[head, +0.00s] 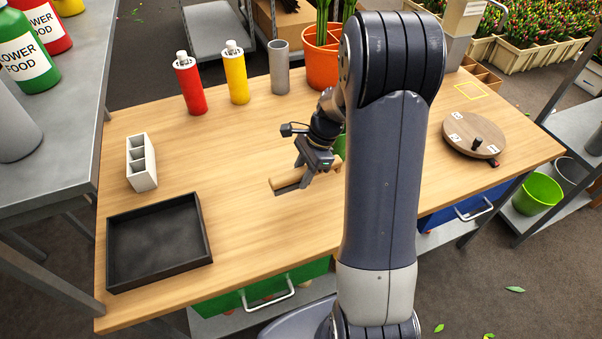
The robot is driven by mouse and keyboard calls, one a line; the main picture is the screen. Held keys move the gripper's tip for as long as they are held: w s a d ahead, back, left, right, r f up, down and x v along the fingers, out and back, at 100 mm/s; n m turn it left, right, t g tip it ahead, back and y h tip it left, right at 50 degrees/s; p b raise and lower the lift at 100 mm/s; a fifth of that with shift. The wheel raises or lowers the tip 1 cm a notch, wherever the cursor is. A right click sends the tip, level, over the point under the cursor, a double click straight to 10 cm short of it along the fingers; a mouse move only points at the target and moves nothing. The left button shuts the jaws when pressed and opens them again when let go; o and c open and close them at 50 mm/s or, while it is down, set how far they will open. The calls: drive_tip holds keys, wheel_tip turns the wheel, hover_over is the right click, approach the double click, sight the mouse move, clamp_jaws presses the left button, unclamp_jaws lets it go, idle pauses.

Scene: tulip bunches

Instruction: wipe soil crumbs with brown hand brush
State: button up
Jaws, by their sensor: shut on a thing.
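My gripper (311,170) is shut on the hand brush (284,184), near the middle of the wooden table (240,205). The brush has a light wooden body with a dark strip along its lower side. I cannot tell whether its bristles touch the table top. No soil crumbs can be made out on the table; my arm hides part of the top behind and to the right of the brush.
A black tray (205,228) and a white divided holder (141,162) stand at the left. Red (190,85) and yellow (237,75) bottles and a grey cylinder (279,68) stand at the back. A round wooden board (474,133) lies at the right. The left-middle table is clear.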

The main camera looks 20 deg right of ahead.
drive_tip(key=shift+r+p, duration=0.9)
drive_tip(key=shift+r, duration=0.45)
